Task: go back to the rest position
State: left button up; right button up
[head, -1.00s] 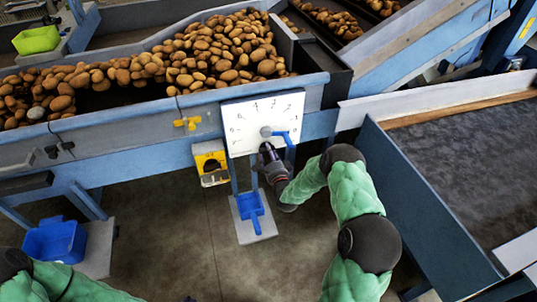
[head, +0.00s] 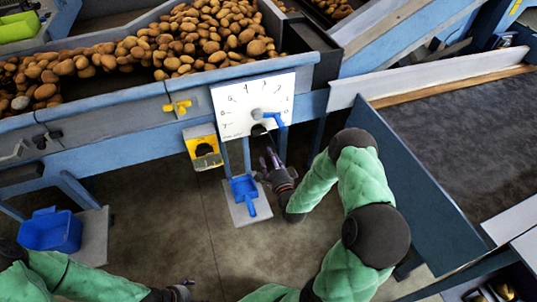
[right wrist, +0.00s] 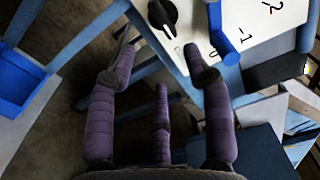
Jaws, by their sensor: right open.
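My right gripper (head: 270,160) is in front of the frame, just below the white dial plate (head: 228,105). In the right wrist view its purple fingers (right wrist: 160,75) are spread with nothing between them.
Potatoes (head: 205,40) lie on the grader belt behind a blue rail. A yellow box (head: 203,147) hangs left of the dial. A blue scoop (head: 244,189) is below it. A blue bin (head: 50,231) stands at left. A blue-walled conveyor (head: 425,180) flanks my right arm.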

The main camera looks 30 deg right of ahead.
dwell(0.4)
jog(key=s+a+f+n+g+y+p, duration=0.25)
jog(key=a+f+n+g+y, duration=0.4)
jog(key=a+f, duration=0.55)
jog(key=s+a+f+n+g, duration=0.2)
jog(key=s+a+n+g, duration=0.3)
jog(key=s, duration=0.5)
jog(key=s+a+f+n+g+y, duration=0.1)
jog(key=s+a+f+n+g, duration=0.1)
jog(key=s+a+n+g, duration=0.3)
jog(key=s+a+n, duration=0.2)
jog(key=s+a, duration=0.2)
jog(key=s, duration=0.1)
jog(key=shift+s+g, duration=0.25)
jog(key=shift+g, duration=0.1)
jog(key=shift+f+y, duration=0.1)
jog(key=shift+y, duration=0.15)
